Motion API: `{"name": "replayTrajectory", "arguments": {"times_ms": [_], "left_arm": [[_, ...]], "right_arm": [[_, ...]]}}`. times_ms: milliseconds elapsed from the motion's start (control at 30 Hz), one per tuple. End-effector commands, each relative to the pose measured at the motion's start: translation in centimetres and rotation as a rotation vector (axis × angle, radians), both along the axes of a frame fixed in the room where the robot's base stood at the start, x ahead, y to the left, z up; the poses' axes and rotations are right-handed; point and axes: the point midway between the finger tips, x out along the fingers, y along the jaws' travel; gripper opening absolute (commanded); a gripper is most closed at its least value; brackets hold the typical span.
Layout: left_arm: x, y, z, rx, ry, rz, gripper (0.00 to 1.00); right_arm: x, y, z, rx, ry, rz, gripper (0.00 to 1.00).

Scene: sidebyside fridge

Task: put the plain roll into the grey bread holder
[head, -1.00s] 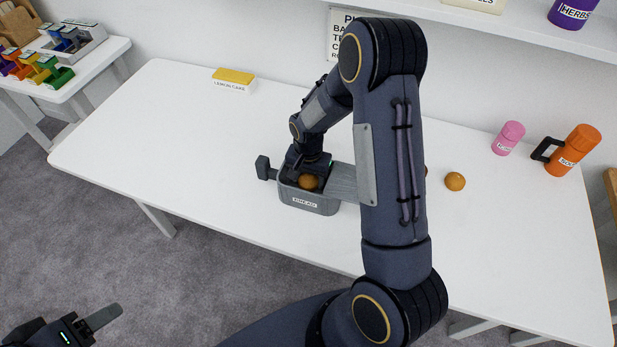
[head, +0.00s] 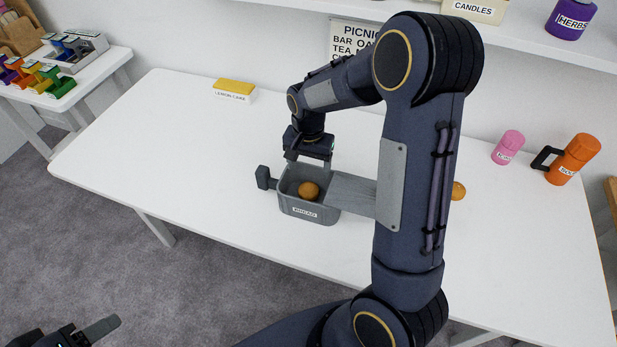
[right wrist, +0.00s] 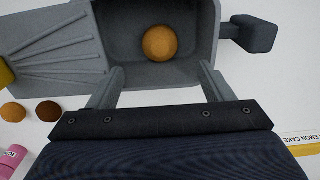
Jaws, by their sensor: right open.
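The grey bread holder (head: 311,215) stands on the white table, labelled BREAD. A plain golden roll (head: 308,190) lies inside it; the roll also shows in the right wrist view (right wrist: 160,43), on the holder's floor (right wrist: 195,70). My right gripper (head: 307,165) is open and empty above the holder's back edge. In the right wrist view its two fingers (right wrist: 158,85) are spread apart, with the roll beyond them and touching neither. My left gripper (head: 100,328) is at the bottom left, away from the table; only part of it shows.
Another round roll (head: 458,190) is partly behind my right arm. The right wrist view shows a light roll (right wrist: 13,112) and a darker one (right wrist: 48,111) outside the holder. A lemon cake box (head: 234,90), pink cup (head: 508,147) and orange flask (head: 573,158) stand farther off.

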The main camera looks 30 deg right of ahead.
Motion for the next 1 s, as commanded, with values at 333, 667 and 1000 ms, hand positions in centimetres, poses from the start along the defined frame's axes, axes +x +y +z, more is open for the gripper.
{"name": "replayTrajectory", "arguments": {"times_ms": [333,667,1000], "left_arm": [[0.0,0.0,-0.1,0.0,0.0,0.0,0.58],[0.0,0.0,-0.1,0.0,0.0,0.0,0.58],[0.0,0.0,-0.1,0.0,0.0,0.0,0.58]], "right_arm": [[-1.8,0.2,4.7,0.053,-0.044,0.041,0.74],[-13.8,3.7,13.2,0.211,-0.357,0.383,0.74],[-21.7,7.1,13.7,0.154,-0.579,0.654,0.74]]}}
